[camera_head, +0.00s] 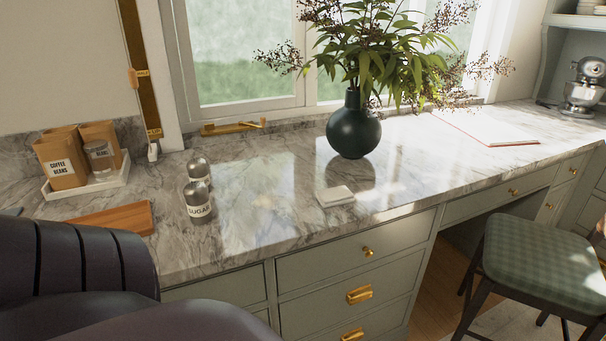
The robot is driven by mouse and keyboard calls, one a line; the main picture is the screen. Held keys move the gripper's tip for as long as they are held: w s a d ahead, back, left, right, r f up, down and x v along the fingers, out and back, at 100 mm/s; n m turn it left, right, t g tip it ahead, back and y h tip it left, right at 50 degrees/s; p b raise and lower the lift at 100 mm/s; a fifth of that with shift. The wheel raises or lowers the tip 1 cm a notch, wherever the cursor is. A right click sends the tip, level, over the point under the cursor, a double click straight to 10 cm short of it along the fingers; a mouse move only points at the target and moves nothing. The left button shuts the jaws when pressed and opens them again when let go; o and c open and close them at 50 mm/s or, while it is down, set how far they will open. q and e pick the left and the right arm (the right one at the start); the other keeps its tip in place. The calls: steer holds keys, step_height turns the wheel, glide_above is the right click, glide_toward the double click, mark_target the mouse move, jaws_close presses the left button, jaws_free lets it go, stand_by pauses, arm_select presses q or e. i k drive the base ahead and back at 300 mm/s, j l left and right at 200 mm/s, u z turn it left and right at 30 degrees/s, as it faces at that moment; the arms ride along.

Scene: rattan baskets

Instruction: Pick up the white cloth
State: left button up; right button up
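A small white folded cloth (335,196) lies flat on the marble counter (262,240), near its front edge and in front of the dark vase. Nothing covers it. Neither of my grippers is in the head view. Dark rounded shapes fill the lower left corner, and no fingers show there.
A dark green vase (353,130) with leafy branches stands behind the cloth. Sugar jars (201,201), a wooden board (120,217) and a white tray (88,188) are to the left. An open book (490,128) and a checked stool (540,250) are to the right.

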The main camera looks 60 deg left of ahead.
mark_target(331, 197)
steer(key=u, duration=1.5)
steer(key=i+l+u, duration=0.25)
steer(key=i+l, duration=0.15)
steer(key=l, duration=0.25)
steer(key=i+l+u, duration=0.1)
steer(key=l, duration=0.25)
steer(key=i, duration=0.1)
